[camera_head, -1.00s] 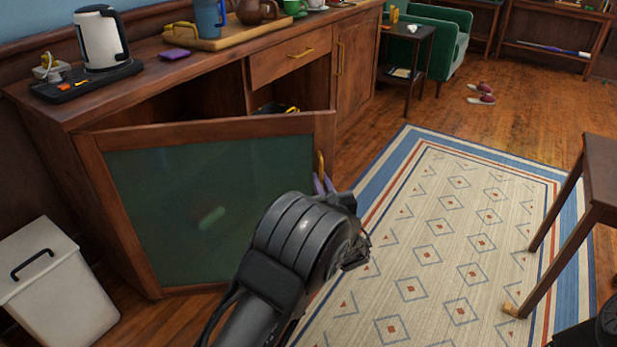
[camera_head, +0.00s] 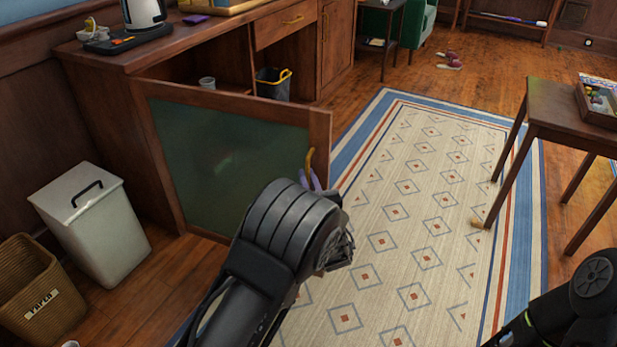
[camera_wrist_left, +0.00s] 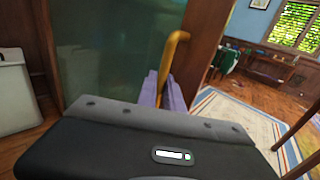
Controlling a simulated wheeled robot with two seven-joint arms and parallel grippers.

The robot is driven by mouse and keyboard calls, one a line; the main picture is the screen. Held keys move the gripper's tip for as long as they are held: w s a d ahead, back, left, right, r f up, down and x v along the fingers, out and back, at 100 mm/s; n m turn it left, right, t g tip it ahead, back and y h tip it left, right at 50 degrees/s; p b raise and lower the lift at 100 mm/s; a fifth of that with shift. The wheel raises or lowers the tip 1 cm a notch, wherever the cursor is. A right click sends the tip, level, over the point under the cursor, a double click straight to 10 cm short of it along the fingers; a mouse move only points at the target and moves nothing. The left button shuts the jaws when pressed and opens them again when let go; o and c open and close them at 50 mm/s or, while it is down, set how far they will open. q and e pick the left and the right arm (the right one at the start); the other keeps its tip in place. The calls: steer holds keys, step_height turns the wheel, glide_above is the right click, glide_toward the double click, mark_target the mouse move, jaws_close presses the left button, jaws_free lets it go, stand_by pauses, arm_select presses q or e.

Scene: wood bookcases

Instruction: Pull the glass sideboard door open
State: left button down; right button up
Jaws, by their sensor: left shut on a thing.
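The glass sideboard door (camera_head: 232,150) is a wood frame with a dark green pane. It stands swung out from the wooden sideboard (camera_head: 109,75), hinged at the left. Its curved brass handle (camera_head: 309,163) is on the right stile. My left gripper (camera_head: 316,181), with purple fingers, is shut on the handle. The left wrist view shows the handle (camera_wrist_left: 172,62) rising between the fingers (camera_wrist_left: 165,92), and the green pane (camera_wrist_left: 110,60) behind. My right arm (camera_head: 560,315) shows at the lower right, but its fingers are out of view.
A white lidded bin (camera_head: 92,225) and a wicker basket (camera_head: 38,287) stand left of the door. Inside the sideboard are a dark bucket (camera_head: 272,84) and a grey cup (camera_head: 207,83). A wooden table (camera_head: 556,112) stands right. The patterned rug (camera_head: 420,190) between is mostly clear.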

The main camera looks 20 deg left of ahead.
arm_select(q)
steer(key=shift+s, duration=0.35)
arm_select(e)
steer(key=shift+s, duration=0.35)
arm_select(q)
steer(key=c, duration=1.5)
jaws_free()
